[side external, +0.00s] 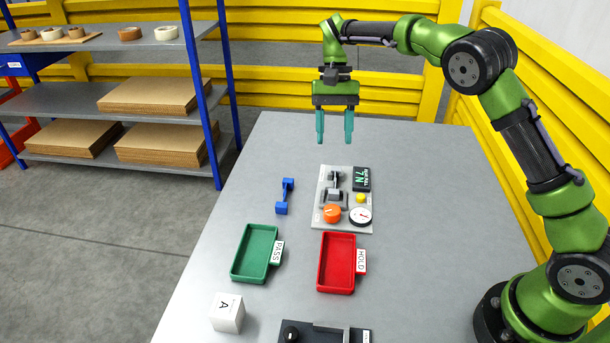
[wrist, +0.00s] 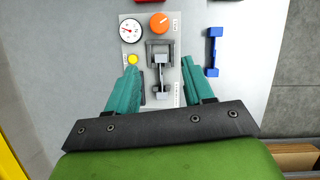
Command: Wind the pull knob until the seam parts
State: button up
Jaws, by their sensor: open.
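The orange pull knob (side external: 332,213) sits on a light grey tester plate (side external: 322,190); it also shows in the wrist view (wrist: 160,22), with a white pointer line. On the plate are a grey clamp mechanism (side external: 334,190), a round white dial (side external: 360,215), a yellow button (side external: 360,198) and a dark display (side external: 362,178) with green characters, partly readable as "7 N". I cannot make out a seam in the clamp. My gripper (side external: 337,140) is open and empty, pointing down above the table beyond the far end of the plate. The wrist view shows its teal fingers apart on either side of the clamp.
A blue dumbbell-shaped part (side external: 284,196) lies left of the plate. A green PASS tray (side external: 236,262) and red HOLD tray (side external: 322,275) stand nearer, both empty. A white block marked A (side external: 228,313) and a dark fixture (side external: 300,335) are at the front.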

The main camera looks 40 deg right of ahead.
send_near(332, 209)
jog(key=x, duration=0.9)
jog(key=shift+d, duration=0.1)
